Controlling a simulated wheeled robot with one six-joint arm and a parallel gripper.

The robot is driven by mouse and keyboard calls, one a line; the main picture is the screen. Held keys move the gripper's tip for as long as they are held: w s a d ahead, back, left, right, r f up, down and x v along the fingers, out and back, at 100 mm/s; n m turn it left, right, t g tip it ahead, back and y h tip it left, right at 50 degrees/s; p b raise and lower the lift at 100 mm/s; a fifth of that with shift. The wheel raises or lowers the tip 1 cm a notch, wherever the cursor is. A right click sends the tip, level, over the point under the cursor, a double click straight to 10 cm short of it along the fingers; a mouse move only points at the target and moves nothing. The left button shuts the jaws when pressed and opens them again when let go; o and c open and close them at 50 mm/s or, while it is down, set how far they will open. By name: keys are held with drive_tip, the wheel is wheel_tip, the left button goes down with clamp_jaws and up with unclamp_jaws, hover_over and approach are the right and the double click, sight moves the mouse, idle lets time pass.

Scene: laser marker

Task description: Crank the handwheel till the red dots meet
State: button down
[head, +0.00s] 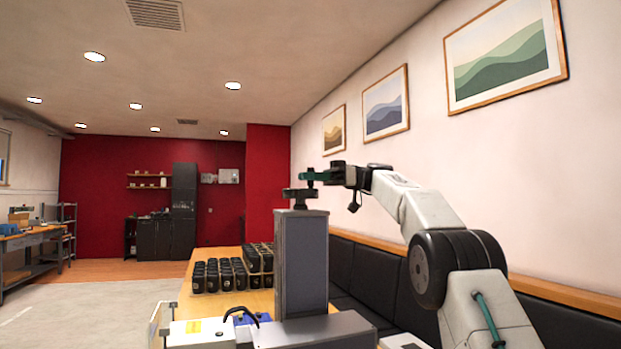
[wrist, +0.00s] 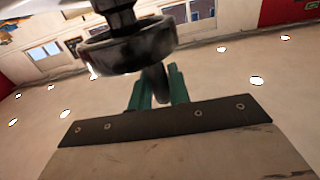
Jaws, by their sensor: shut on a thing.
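The dark handwheel (head: 300,194) sits on top of the grey column (head: 302,262) of the laser marker. My gripper (head: 310,175), with green fingers, reaches in from the right at the handwheel's height. In the wrist view the handwheel (wrist: 128,47) is a large black disc seen from close by. Its dark grip (wrist: 161,84) stands between the green fingers of my gripper (wrist: 158,90), which are shut on it. No red dots show in either view; the marker's work area is hidden or too small to make out.
Several black cups (head: 217,275) stand in rows on the wooden table (head: 196,306), left of the column. A black padded bench (head: 358,268) runs along the right wall. The floor at left is open.

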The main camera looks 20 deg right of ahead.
idle(0.4)
drive_tip(key=c, duration=1.4)
unclamp_jaws()
drive_tip(key=shift+o, duration=0.2)
drive_tip(key=shift+r, duration=0.1)
